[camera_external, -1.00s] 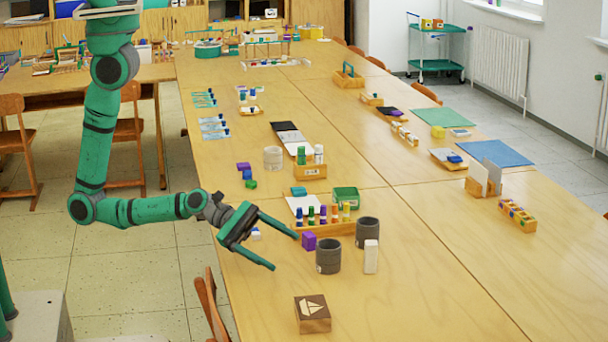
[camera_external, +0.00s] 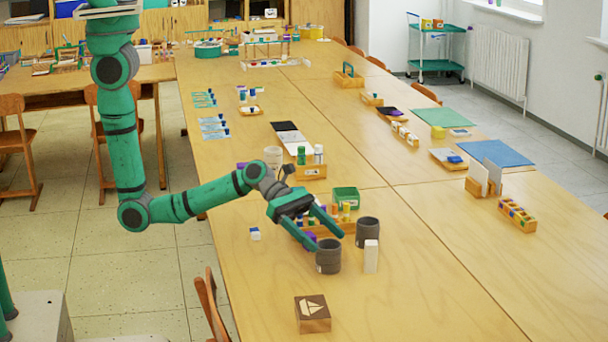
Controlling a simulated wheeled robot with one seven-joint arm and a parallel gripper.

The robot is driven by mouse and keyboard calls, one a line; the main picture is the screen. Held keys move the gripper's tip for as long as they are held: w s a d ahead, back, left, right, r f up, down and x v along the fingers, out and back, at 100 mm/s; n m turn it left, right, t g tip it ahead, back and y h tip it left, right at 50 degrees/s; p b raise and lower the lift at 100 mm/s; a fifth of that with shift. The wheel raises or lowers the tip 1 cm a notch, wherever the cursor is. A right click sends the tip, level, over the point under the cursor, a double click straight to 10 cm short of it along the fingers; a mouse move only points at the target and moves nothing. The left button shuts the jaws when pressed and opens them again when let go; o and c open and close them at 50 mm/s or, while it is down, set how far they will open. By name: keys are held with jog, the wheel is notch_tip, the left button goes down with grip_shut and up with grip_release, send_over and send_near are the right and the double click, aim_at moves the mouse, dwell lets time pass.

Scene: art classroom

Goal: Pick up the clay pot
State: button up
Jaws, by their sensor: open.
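Two dark grey cylindrical pots stand upright on the table in the external view. The nearer pot (camera_external: 328,260) is left of the farther pot (camera_external: 368,232). A paler cup-like pot (camera_external: 272,155) stands farther back, partly hidden by my arm. I cannot tell which of them is the clay pot. My gripper (camera_external: 329,241) is open and empty, its two fingers reaching right and down to the nearer dark pot's rim. I cannot tell whether a finger touches the pot or is above it.
A wooden holder with coloured bottles and a purple block lie behind my gripper, partly hidden. A green box (camera_external: 346,197) is behind them. The right foreground is clear.

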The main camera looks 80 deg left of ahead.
aim_at(329, 254)
notch_tip(329, 254, down, 4)
jog(key=shift+r, duration=0.1)
jog(key=shift+x, duration=1.45)
jog(key=shift+r, duration=0.15)
jog(key=c, duration=1.3)
